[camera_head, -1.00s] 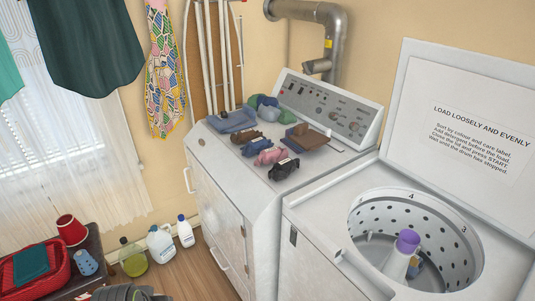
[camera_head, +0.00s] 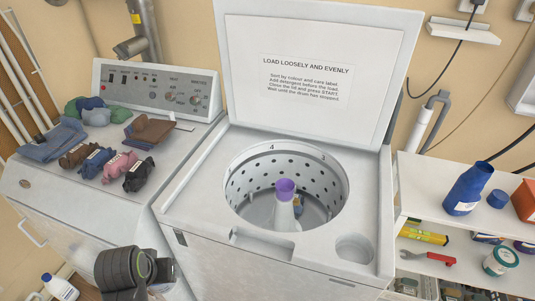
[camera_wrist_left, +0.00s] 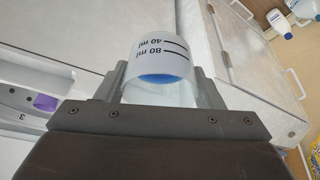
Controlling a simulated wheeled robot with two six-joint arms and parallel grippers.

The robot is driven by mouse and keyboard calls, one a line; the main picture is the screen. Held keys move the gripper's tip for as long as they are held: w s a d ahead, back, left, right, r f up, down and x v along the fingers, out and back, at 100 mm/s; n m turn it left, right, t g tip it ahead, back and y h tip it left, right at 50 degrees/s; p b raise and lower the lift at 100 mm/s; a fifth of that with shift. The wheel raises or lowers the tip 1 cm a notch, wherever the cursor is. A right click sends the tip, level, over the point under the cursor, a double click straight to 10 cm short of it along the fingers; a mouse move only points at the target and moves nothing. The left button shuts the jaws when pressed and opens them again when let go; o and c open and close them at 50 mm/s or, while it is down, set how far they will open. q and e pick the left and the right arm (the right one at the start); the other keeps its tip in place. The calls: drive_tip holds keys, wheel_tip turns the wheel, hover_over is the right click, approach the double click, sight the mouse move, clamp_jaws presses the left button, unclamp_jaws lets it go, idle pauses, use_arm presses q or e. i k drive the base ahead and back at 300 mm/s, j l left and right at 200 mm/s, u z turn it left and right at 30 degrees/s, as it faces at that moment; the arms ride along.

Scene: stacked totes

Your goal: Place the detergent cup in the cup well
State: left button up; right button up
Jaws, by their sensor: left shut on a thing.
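The detergent cup (camera_wrist_left: 160,57) is translucent white with 40 ml and 80 ml marks and blue liquid inside. My left gripper (camera_wrist_left: 162,75) is shut on it, one finger on each side, in the left wrist view. My right gripper is out of view.
The open washer drum (camera_head: 250,205) with a purple-topped agitator (camera_head: 286,190) lies left of the well. The raised lid (camera_head: 310,110) stands behind. A shelf (camera_head: 410,180) with a blue bottle (camera_head: 468,190) is at the right. Clothes lie on the dryer (camera_head: 50,185).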

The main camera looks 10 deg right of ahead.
sight(350, 260)
drive_tip(key=i+j+z, duration=0.1)
drive_tip(key=z, duration=0.4)
drive_tip(key=j+z, duration=0.2)
drive_tip(key=z, duration=0.3)
drive_tip(key=i+j+z, duration=0.1)
drive_tip(key=z, duration=0.4)
drive_tip(key=j+z, duration=0.3)
drive_tip(key=z, duration=0.15)
drive_tip(key=j+z, duration=0.65)
drive_tip(key=l, duration=0.1)
